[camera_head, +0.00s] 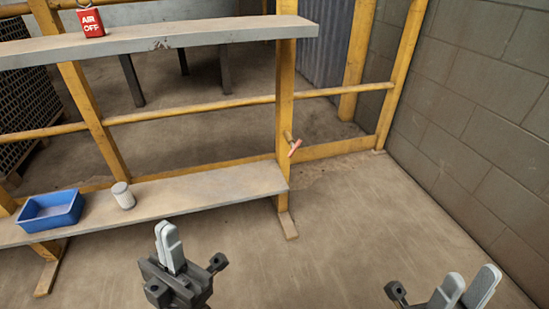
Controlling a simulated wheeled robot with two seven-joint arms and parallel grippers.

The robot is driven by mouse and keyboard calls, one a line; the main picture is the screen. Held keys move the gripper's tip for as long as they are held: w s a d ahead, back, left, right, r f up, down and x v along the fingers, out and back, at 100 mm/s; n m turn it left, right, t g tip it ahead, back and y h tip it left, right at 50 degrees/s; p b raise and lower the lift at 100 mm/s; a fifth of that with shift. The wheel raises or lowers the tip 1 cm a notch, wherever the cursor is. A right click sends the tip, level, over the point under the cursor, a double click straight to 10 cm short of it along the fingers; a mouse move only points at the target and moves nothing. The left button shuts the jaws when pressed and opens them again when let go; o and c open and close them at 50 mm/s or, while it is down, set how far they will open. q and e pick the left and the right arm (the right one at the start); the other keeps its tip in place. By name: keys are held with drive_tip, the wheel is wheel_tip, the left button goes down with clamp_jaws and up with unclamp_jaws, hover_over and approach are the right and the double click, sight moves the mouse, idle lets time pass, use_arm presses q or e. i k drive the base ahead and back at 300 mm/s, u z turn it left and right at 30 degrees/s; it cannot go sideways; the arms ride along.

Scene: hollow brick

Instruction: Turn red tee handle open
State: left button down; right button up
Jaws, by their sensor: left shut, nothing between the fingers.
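The red tee handle (295,148) sticks out from the yellow post at the right end of the shelving, below the mid rail. Its bar is tilted. My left gripper (166,226) is shut and empty, in front of the lower shelf and well to the left of and below the handle in the picture. My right gripper (473,273) is at the bottom right, with its fingers apart and nothing seen between them. Neither gripper touches the handle.
A blue bin (50,211) and a grey can (123,196) stand on the lower shelf (210,188). A red "AIR OFF" tag (90,22) is at the upper shelf (200,35). A block wall (480,120) bounds the right side. The floor before the post is clear.

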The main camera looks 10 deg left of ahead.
sight(294, 146)
drive_tip(key=u, duration=0.2)
drive_tip(key=i, duration=1.15)
drive_tip(key=z, duration=0.4)
